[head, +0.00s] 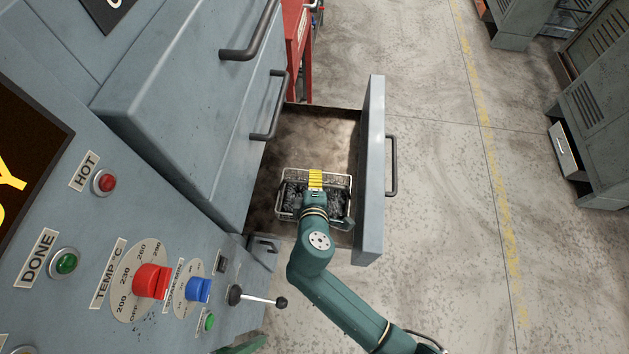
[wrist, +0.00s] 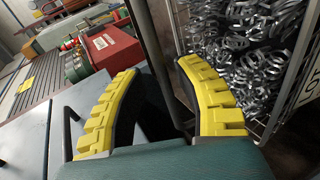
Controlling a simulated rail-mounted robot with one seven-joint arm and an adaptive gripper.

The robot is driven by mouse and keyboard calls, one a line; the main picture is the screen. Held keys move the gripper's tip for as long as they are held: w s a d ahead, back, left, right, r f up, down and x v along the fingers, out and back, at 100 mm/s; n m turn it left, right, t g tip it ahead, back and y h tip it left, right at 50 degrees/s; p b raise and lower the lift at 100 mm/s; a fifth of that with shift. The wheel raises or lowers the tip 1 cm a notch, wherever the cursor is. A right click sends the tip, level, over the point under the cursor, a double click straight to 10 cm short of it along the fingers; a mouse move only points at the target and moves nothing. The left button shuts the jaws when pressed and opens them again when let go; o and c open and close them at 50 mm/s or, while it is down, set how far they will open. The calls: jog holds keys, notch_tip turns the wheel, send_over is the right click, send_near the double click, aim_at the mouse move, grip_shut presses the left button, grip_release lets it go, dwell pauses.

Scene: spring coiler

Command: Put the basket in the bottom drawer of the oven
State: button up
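The wire basket (head: 348,211), full of dark metal pieces, is within the outline of the pulled-out bottom drawer (head: 374,170) in the head view. Whether it rests on the drawer floor is unclear. In the wrist view the basket's load of shiny coils (wrist: 245,55) fills the upper right. My gripper (head: 316,178) is over the basket in the head view, its yellow fingers partly hidden by the wrist. In the wrist view the fingers of my gripper (wrist: 158,70) stand apart, with a dark bar passing between or behind them; contact cannot be told.
Two shut drawers with dark handles (head: 265,20) are left of the open drawer. The oven's control panel (head: 120,255) has knobs and a protruding lever (head: 262,299). A red cabinet (head: 298,45) stands behind. The floor to the right (head: 450,200) is clear.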

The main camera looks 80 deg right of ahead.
jog(key=p+v, duration=0.2)
jog(key=v, duration=0.9)
jog(key=shift+a+p, duration=0.35)
jog(key=shift+a, duration=0.05)
jog(key=shift+s+r, duration=0.1)
jog(key=shift+r, duration=0.05)
